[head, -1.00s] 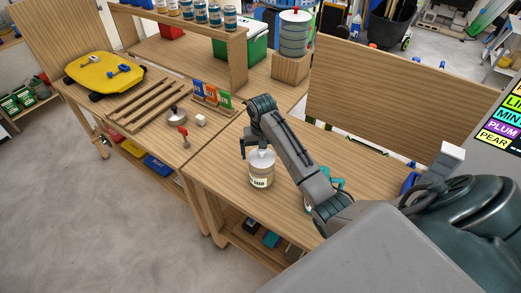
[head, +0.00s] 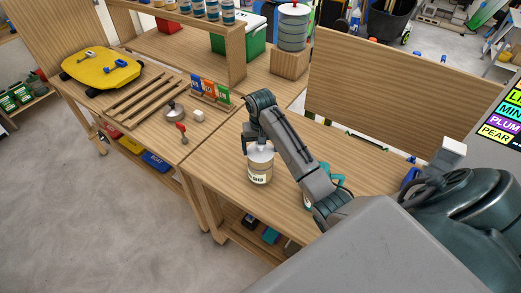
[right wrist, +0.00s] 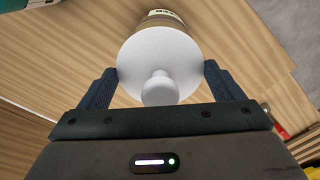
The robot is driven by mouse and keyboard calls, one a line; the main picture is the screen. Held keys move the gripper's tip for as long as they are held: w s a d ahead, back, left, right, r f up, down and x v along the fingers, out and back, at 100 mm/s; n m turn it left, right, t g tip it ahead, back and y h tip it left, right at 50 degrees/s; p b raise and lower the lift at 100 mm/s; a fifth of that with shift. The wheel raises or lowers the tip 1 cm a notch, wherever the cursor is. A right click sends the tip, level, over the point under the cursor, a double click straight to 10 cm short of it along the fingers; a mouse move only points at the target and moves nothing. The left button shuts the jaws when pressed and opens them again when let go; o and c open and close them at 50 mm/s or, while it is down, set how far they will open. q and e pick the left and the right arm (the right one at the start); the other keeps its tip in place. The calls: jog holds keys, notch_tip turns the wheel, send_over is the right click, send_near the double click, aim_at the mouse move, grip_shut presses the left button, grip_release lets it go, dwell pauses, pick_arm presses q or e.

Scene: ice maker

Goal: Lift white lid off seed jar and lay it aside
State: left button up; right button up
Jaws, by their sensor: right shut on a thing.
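The seed jar (head: 259,174) stands upright on the near wooden table, with a pale label on its front. Its white lid (head: 261,154) is at the top of the jar, below my right gripper (head: 259,147). In the right wrist view the round lid (right wrist: 172,55) with its knob lies between the two dark fingers of my right gripper (right wrist: 160,88), which is shut on it. Part of the jar (right wrist: 160,20) shows behind the lid. I cannot tell whether there is a gap between lid and jar. My left gripper is not in view.
Bare tabletop (head: 215,165) lies left of the jar. Wooden slats (head: 140,98), a small metal pot (head: 173,113), a red-handled tool (head: 182,130) and a white cube (head: 199,115) are on the adjoining table. A tall wooden panel (head: 400,95) stands behind the jar's table.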

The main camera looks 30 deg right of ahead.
jog(key=shift+w+r+b, duration=0.1)
jog(key=shift+r+b, duration=0.2)
jog(key=shift+r, duration=0.1)
jog(key=shift+w+d+r+b, duration=0.25)
jog(key=shift+d+r+b, duration=0.45)
jog(key=shift+b, duration=0.15)
jog(key=w+d+r+b, duration=0.1)
jog(key=w+d+b, duration=0.1)
jog(key=d, duration=0.4)
jog(key=w+d+r+b, duration=0.1)
jog(key=w+d+b, duration=0.2)
jog(key=d, duration=0.4)
jog(key=shift+w+d+b, duration=0.25)
jog(key=shift+b, duration=0.55)
jog(key=shift+f, duration=0.1)
